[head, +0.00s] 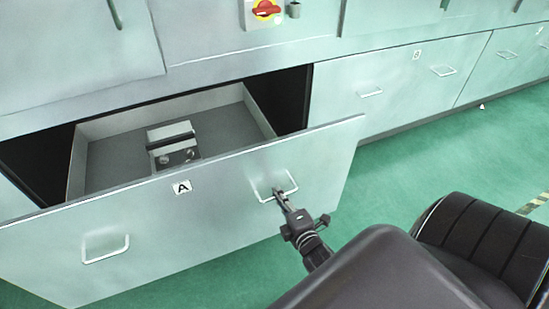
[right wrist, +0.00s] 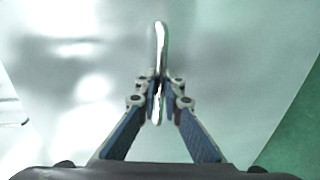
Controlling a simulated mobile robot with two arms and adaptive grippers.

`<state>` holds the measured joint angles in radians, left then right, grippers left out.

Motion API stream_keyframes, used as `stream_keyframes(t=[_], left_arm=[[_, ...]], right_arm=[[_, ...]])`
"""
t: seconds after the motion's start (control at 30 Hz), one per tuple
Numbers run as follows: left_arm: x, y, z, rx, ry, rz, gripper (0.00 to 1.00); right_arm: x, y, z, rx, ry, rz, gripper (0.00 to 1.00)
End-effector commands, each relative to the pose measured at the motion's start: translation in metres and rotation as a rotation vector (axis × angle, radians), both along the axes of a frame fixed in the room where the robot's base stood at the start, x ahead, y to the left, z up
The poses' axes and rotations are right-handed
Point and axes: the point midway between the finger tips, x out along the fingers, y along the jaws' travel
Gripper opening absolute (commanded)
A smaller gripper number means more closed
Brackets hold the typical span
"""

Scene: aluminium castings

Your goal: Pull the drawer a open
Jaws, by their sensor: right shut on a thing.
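Drawer A (head: 225,212), a wide pale metal front with a label "A", stands pulled out from the cabinet in the head view, its inside showing. A metal casting (head: 172,146) with a dark slot lies inside on the grey floor. My right gripper (head: 281,197) is at the right-hand handle (head: 262,188) of drawer A. In the right wrist view its fingers (right wrist: 159,103) are shut on that handle's bar (right wrist: 160,45). The left-hand handle (head: 106,247) is free. My left gripper is not in view.
A closed drawer front (head: 385,85) with two handles is to the right of drawer A. A red and yellow switch (head: 265,9) is on the cabinet above. Green floor (head: 430,150) is clear at the right.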

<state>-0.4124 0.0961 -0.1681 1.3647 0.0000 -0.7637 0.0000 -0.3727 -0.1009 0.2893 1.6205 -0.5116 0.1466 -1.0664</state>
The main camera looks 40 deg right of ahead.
Motion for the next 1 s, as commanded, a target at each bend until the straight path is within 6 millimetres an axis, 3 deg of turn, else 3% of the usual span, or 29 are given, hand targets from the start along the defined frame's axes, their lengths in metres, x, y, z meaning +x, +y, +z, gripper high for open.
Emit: stream_keyframes(t=[0.57,0.6,0.73,1.0], left_arm=[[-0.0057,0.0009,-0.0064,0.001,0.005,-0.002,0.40],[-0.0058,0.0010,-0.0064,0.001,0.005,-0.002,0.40],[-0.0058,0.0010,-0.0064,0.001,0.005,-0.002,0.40],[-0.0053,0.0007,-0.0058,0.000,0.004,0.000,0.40]], right_arm=[[-0.0097,0.0018,-0.0011,0.000,0.002,-0.001,0.00],[-0.0096,0.0018,-0.0010,0.000,0.002,-0.001,0.12],[-0.0093,0.0018,-0.0007,0.000,0.001,-0.001,0.25],[-0.0088,0.0019,0.0004,0.000,-0.001,0.000,0.25]])
